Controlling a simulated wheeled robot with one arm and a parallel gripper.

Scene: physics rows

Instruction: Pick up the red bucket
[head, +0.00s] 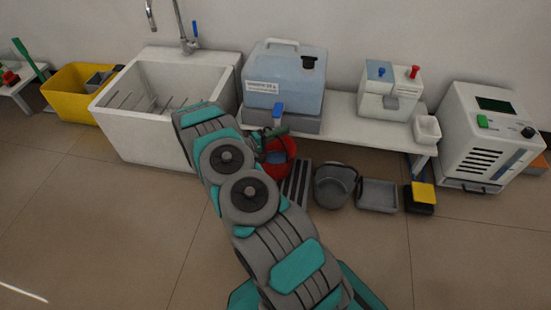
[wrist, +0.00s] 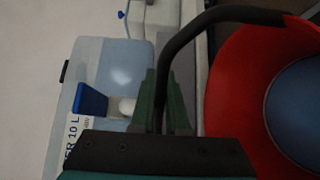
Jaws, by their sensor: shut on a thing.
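The red bucket (head: 284,158) is in front of the low white bench, partly hidden behind my arm in the head view. In the wrist view the bucket (wrist: 232,95) fills the right side, with a blue-grey inside and a dark curved handle (wrist: 195,30). My gripper (wrist: 162,88) has its green fingers closed around the handle, left of the bucket's rim. In the head view my gripper (head: 268,136) is small and dark above the bucket. I cannot tell whether the bucket's base touches the floor.
A blue container (head: 285,72) with a blue tap sits on the bench (head: 338,128) just behind. A white sink (head: 145,132) stands left. A grey bucket (head: 334,186), a grey tray (head: 377,195) and a black-and-yellow box (head: 421,196) stand right. The front floor is clear.

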